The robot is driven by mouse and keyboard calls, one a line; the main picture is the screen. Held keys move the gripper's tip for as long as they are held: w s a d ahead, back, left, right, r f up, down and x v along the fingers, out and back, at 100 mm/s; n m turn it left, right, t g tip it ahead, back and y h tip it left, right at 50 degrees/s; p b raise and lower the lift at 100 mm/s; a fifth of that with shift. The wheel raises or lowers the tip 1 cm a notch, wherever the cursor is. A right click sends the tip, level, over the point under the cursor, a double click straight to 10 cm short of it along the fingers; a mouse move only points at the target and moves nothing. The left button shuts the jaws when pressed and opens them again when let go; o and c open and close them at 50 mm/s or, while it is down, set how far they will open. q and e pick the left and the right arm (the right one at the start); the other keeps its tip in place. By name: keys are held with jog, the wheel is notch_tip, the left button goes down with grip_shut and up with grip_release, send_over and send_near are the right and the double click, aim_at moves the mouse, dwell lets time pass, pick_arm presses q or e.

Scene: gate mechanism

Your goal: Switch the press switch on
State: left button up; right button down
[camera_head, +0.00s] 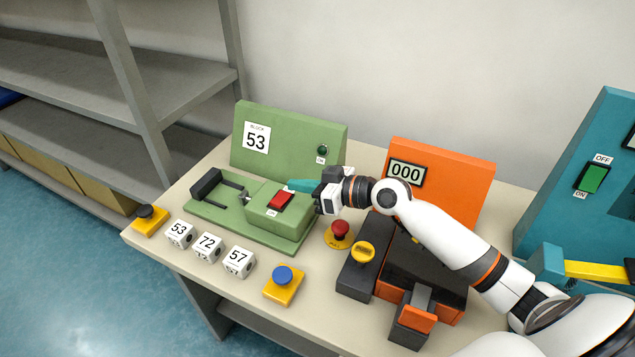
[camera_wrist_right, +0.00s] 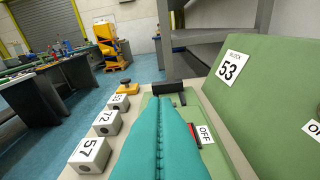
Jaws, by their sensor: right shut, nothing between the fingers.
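The press switch is a red rocker (camera_head: 280,200) on top of the green press block (camera_head: 278,222). A white label lies at each end of it; the near one seems to read ON. In the right wrist view the rocker (camera_wrist_right: 194,134) is mostly hidden by my fingers, with an OFF label (camera_wrist_right: 205,134) beside it. My right gripper (camera_head: 291,185) is shut and empty. Its teal fingertips are close to the far end of the rocker; I cannot tell whether they touch. My left gripper is in neither view.
Behind stands a green panel (camera_head: 300,136) marked 53 with a dark green lamp (camera_head: 322,150). Numbered cubes (camera_head: 208,247), a blue button (camera_head: 283,276) and a red button (camera_head: 340,229) are nearby.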

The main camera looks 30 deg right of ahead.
aim_at(287, 209)
jog(key=x, duration=0.3)
jog(key=shift+w+a+r+p, duration=0.1)
jog(key=shift+w+a+p, duration=0.2)
jog(key=shift+w+p, duration=0.1)
jog(key=f, duration=0.3)
jog(key=shift+s, duration=0.25)
jog(key=shift+s+a+f, duration=0.1)
jog(key=shift+f, duration=0.6)
